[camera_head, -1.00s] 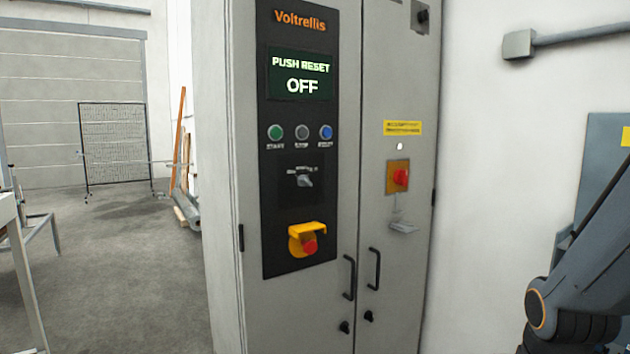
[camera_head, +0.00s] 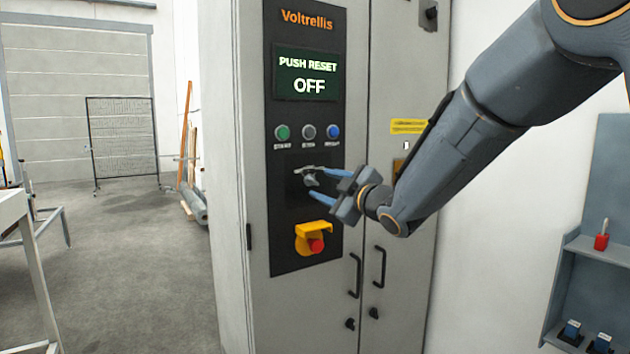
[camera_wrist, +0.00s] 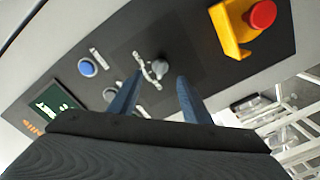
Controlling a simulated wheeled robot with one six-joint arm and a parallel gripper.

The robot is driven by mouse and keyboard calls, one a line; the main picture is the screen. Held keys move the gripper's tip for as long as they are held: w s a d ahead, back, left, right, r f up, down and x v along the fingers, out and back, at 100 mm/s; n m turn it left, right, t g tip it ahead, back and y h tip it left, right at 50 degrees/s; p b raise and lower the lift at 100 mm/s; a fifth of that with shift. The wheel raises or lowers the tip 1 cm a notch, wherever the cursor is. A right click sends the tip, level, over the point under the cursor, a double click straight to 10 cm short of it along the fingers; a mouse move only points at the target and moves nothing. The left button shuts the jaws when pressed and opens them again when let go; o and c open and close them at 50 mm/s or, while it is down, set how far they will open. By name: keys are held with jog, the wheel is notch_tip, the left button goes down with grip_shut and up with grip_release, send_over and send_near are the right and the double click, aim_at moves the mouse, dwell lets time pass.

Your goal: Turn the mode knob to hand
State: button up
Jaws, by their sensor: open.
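The grey mode knob (camera_head: 311,180) sits on the black panel of the cabinet, below the button row. It also shows in the wrist view (camera_wrist: 157,84), with a light label arc beside it. My gripper (camera_head: 328,185) is open in front of the knob, its two blue fingers pointing at the panel, one above and one below the knob. In the wrist view the fingers (camera_wrist: 157,97) lie either side of the knob's line. I cannot tell whether they touch it or which position the knob points to. The display (camera_head: 306,74) reads PUSH RESET and OFF.
Green (camera_head: 282,132), grey (camera_head: 308,131) and blue (camera_head: 333,131) buttons sit above the knob. A red emergency stop (camera_head: 317,245) with a yellow guard is just below. Black door handles (camera_head: 355,276) stick out lower down. A shelf (camera_head: 580,246) stands at the right.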

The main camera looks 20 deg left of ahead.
aim_at(315, 182)
jog(key=shift+p+x, duration=0.8)
jog(key=shift+x, duration=1.9)
jog(key=c, duration=1)
